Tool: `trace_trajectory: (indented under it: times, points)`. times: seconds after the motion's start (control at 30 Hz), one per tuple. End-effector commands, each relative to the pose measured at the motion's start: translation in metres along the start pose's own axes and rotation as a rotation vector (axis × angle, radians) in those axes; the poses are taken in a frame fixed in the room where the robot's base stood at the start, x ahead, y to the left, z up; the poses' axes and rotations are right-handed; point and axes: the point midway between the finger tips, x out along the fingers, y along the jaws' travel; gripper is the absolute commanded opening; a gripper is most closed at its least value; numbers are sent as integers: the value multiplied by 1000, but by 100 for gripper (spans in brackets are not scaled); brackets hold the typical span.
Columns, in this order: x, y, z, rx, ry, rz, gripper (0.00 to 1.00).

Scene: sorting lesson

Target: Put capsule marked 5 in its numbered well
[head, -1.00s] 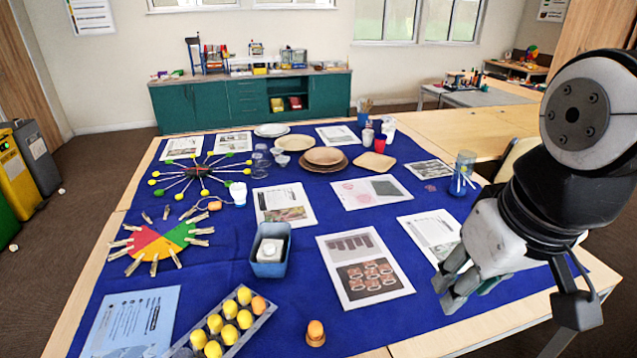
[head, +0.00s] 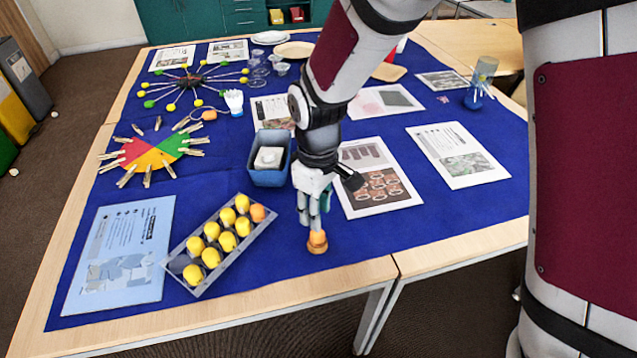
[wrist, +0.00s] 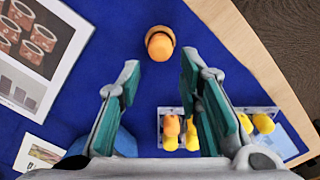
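An orange capsule (head: 317,238) stands in a small wooden cup (head: 317,249) on the blue cloth, near the table's front edge. No number is readable on it. The capsule also shows in the wrist view (wrist: 159,45), ahead of the fingertips. My gripper (head: 314,220) is just above it in the head view. In the wrist view my gripper (wrist: 160,70) is open, with nothing between its fingers. The grey tray (head: 239,254) lies to the left, holding several yellow capsules and one orange capsule (head: 257,213). Its near-left well (head: 179,264) looks empty. Well numbers are not readable.
A blue bin (head: 268,178) with a white item stands behind the tray. A light blue sheet (head: 120,250) lies left of the tray, and a printed card (head: 378,185) lies right of my gripper. Cloth between tray and capsule is clear.

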Motion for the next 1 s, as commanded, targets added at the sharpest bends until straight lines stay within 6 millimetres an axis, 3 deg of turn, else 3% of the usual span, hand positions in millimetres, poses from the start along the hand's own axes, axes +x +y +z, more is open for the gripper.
trace_trajectory:
  times: [0.27, 0.8, 1.0]
  points:
    - [12, 0, -1, -4, -2, -1, 32]
    - [64, 0, -1, -2, -1, -1, 32]
    - [71, 0, 0, -2, -1, -1, 32]
